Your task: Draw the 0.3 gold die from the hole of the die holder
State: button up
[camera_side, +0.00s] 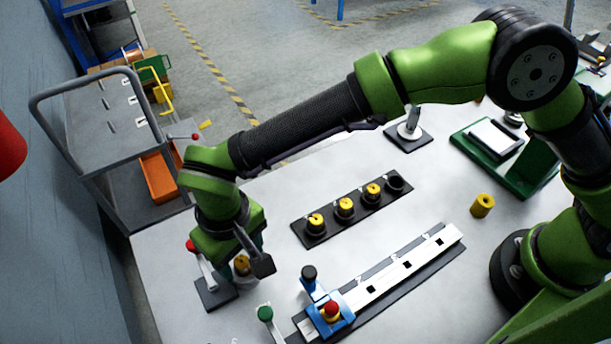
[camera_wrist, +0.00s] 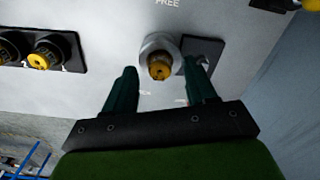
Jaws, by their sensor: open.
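A gold die (camera_wrist: 159,70) sits in a grey ring-shaped holder (camera_wrist: 151,45) in the wrist view. In the side view the die (camera_side: 241,265) shows partly, behind and beside my gripper's finger. My gripper (camera_wrist: 164,66) is open, with its dark green fingers on either side of the die. I see gaps between both fingers and the die, and cannot tell how deep they reach along it. No 0.3 marking is readable on the die. The holder is largely hidden by my gripper in the side view.
A red-knobbed lever (camera_side: 191,246) stands on a black plate (camera_side: 215,296) close to my gripper. A black rack (camera_side: 328,228) holds several gold dies and has an empty socket at its right end. A blue clamp (camera_side: 322,312) sits on a rail. Another gold cylinder (camera_side: 482,205) stands alone.

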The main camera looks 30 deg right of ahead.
aim_at(241, 261)
jog(key=shift+f, duration=0.4)
jog(key=shift+c, duration=0.3)
grip_shut()
jog(key=shift+r, duration=0.1)
jog(key=shift+r, duration=1.6)
jog(key=shift+r, duration=1.95)
